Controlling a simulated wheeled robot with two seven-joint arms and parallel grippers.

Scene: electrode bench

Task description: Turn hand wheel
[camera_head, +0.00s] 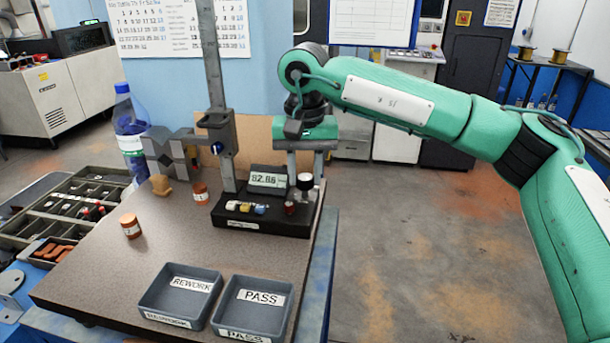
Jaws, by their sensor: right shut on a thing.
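My right gripper (305,175) comes in from the right with its two fingers pointing down at the right end of the black gauge base (262,222). Between the fingertips is a small round knob with a dark top and pale body, which I take for the hand wheel (305,184). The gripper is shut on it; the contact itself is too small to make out. A digital display (268,180) reading about 82.88 stands just left of it. My left gripper is not in view.
REWORK (160,317) and PASS (230,331) trays sit at the table's front. Small orange-brown jars (130,226) stand at the left. A blue bottle (130,130) and a parts organizer (40,205) are farther left. Bare tabletop (90,270) lies between.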

